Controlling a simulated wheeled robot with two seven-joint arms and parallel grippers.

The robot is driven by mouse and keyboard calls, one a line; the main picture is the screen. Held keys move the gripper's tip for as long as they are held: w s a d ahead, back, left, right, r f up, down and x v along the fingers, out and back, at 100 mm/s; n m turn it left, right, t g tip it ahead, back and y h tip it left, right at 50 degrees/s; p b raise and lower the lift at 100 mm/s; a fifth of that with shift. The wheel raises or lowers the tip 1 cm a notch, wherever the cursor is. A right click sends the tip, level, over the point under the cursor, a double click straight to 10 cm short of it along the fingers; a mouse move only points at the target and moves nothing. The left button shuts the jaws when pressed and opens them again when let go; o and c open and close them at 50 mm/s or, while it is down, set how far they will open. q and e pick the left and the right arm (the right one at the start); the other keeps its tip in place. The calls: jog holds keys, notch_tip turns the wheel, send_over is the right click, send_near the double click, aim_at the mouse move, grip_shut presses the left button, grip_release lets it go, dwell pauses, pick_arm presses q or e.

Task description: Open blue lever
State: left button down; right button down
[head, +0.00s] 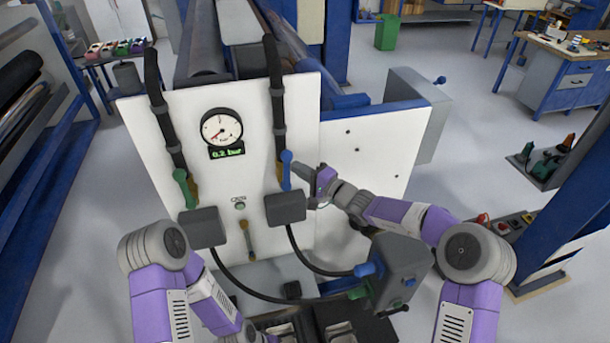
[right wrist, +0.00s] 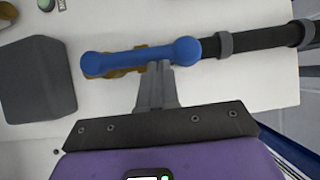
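The blue lever (head: 286,171) stands upright on the white panel, below the right black hose; its round knob is at the top. In the right wrist view the blue lever (right wrist: 140,59) lies across the picture, over a brass-coloured valve part. My right gripper (head: 308,176) is just right of the lever in the head view. In the right wrist view its two fingers (right wrist: 159,68) are close together, with their tips at the lever's side edge. The lever is not between them; whether they touch it I cannot tell. My left gripper is not clearly visible; only its arm shows at the bottom.
A green lever (head: 185,188) is on the panel's left side. A gauge (head: 221,129) above a display reads 0.2 bar. A grey box (head: 285,208) sits below the blue lever, with a cable running down. A grey control box (head: 400,270) stands near my right arm.

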jog(key=shift+a+n, duration=0.3)
jog(key=shift+h+b, duration=0.3)
jog(key=w+d+b+v, duration=0.1)
jog(key=w+b+v, duration=0.1)
jog(key=v, duration=1.1)
jog(key=shift+d, duration=0.4)
jog(key=shift+w+f, duration=0.1)
jog(key=shift+w, duration=0.05)
